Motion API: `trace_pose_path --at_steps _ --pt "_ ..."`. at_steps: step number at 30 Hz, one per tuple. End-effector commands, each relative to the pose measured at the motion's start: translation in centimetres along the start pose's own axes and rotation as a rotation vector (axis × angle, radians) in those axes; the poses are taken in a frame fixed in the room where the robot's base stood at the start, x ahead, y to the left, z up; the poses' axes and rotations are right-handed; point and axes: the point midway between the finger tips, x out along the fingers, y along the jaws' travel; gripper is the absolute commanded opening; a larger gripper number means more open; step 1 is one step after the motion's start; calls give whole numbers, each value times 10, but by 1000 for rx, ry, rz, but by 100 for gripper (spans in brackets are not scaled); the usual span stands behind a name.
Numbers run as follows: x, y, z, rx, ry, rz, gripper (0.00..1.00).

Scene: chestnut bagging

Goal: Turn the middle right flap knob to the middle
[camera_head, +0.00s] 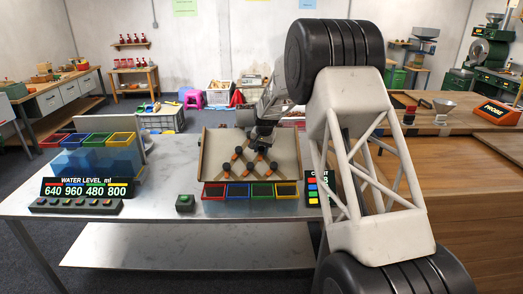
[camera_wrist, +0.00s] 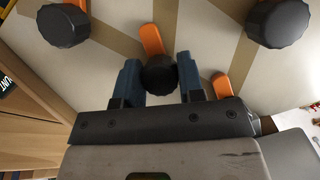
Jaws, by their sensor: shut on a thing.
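A tilted board (camera_head: 216,150) stands on the metal table, with orange flaps and dark round knobs between crossing brown strips. My gripper (camera_head: 262,139) reaches over the upper right part of the board and hides some of it. In the wrist view, the two blue fingers of my gripper (camera_wrist: 160,82) are shut on a dark flap knob (camera_wrist: 158,75). An orange flap (camera_wrist: 152,40) points up and slightly left from that knob in this view. Two larger-looking dark knobs show at the upper left (camera_wrist: 64,26) and upper right (camera_wrist: 277,23).
Red, blue, green and yellow bins (camera_head: 237,190) line the board's lower edge. A small box with a green button (camera_head: 185,202) stands left of them. A water level sign (camera_head: 86,188) and coloured-rimmed containers (camera_head: 122,138) stand further left. A dark sign (camera_head: 313,187) is at right, partly behind my arm.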

Motion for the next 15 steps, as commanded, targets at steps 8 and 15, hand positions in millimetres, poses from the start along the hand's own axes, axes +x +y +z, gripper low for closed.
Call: trace_pose_path --at_steps 8,15 --pt "1 2 1 -134 1 53 12" --pt "1 2 0 -171 1 67 12"
